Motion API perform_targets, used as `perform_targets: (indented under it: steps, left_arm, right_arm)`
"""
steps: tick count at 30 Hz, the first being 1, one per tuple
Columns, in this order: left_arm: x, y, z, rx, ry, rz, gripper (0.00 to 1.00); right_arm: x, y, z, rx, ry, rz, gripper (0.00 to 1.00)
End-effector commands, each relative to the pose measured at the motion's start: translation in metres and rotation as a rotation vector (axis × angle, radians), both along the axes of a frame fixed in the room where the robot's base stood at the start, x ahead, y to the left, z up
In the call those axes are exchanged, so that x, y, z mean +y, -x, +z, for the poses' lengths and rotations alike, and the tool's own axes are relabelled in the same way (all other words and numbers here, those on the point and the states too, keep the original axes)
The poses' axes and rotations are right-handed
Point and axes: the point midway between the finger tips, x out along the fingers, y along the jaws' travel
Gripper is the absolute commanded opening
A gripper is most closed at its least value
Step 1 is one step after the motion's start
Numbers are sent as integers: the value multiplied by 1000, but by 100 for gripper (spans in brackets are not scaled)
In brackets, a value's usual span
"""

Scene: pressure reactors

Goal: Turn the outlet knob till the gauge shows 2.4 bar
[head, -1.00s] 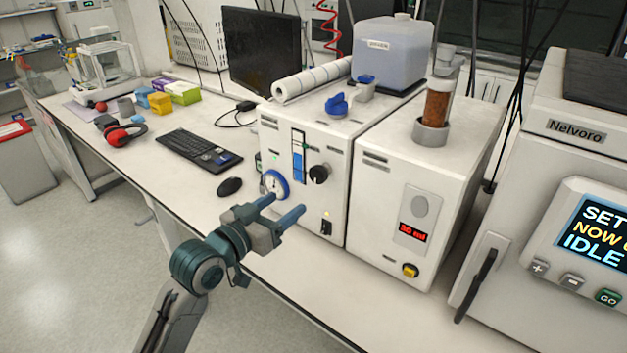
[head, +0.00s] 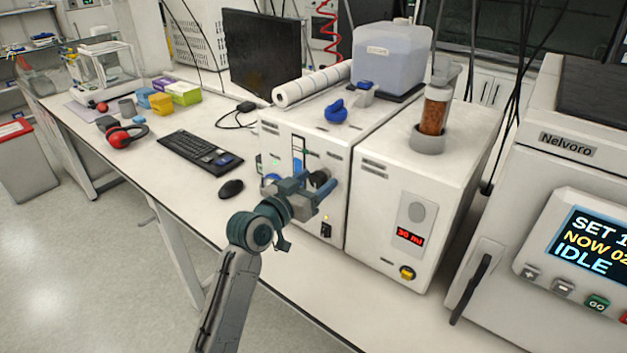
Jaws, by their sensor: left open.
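The black outlet knob (head: 319,177) is on the front of the white box-shaped unit (head: 336,148), partly hidden by my gripper. My right gripper is not in view.
A second white unit (head: 422,190) with a red "30 ml" display stands close on the right. The Nelvoro machine (head: 545,165) is further right. A mouse (head: 231,189) and keyboard (head: 200,154) lie on the bench to the left. The bench strip in front is clear.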

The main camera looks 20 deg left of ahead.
Motion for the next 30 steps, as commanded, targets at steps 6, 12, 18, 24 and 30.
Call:
perform_targets:
  steps: [6,12,18,24,30]
  left_arm:
    - [0,0,0,0,0,0,55]
    - [0,0,0,0,1,0,17]
    - [0,0,3,26,65,0,17]
    - [1,0,2,80,215,0,17]
    - [1,0,0,86,237,0,17]
  right_arm:
    - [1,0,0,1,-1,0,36]
    - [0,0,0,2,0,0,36]
    - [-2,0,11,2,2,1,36]
    - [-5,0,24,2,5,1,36]
    - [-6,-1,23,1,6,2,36]
